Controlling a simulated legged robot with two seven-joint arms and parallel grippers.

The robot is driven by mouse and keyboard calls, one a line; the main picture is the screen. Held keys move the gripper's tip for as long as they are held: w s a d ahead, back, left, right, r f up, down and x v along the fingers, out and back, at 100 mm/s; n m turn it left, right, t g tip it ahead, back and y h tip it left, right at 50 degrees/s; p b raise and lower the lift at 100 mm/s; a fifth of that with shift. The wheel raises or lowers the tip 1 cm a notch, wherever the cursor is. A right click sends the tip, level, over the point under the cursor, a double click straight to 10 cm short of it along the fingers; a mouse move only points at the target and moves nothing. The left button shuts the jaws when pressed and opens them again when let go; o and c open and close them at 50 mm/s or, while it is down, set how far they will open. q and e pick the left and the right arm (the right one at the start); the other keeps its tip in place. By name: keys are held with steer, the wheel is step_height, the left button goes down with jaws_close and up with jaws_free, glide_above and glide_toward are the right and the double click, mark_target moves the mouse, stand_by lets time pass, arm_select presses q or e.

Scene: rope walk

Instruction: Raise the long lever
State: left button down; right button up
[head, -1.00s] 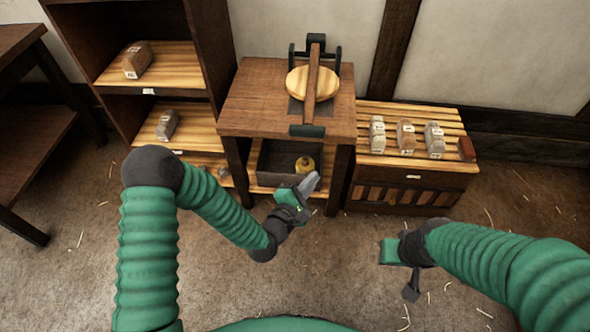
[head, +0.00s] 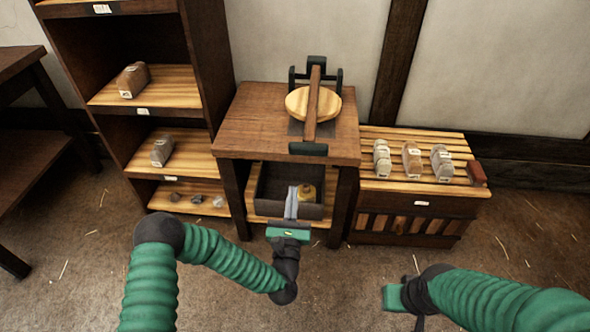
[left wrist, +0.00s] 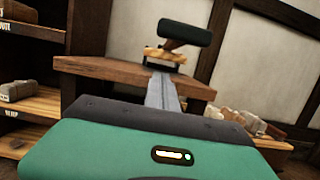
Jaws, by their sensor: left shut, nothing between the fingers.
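The long lever (head: 313,100) is a brown wooden bar with a dark grip (head: 308,148) at its near end. It runs over a round pale wooden disc (head: 300,103) to a black bracket (head: 317,70) at the back of a small table (head: 245,122). The grip also shows in the left wrist view (left wrist: 185,32), above and beyond my fingers. My left gripper (head: 291,194) is shut and empty, pointing forward in front of the table, apart from the grip. My right gripper (head: 418,318) is low at right; its fingers are mostly hidden.
A shelf unit (head: 190,80) stands at left. A slatted cabinet (head: 375,188) with several wrapped blocks stands at right. Straw-strewn floor lies in front.

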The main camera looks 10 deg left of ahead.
arm_select(q)
steer(key=w+r+b, duration=0.2)
steer(key=w+r, duration=0.3)
steer(key=shift+w+r, duration=0.25)
steer(key=shift+w, duration=0.15)
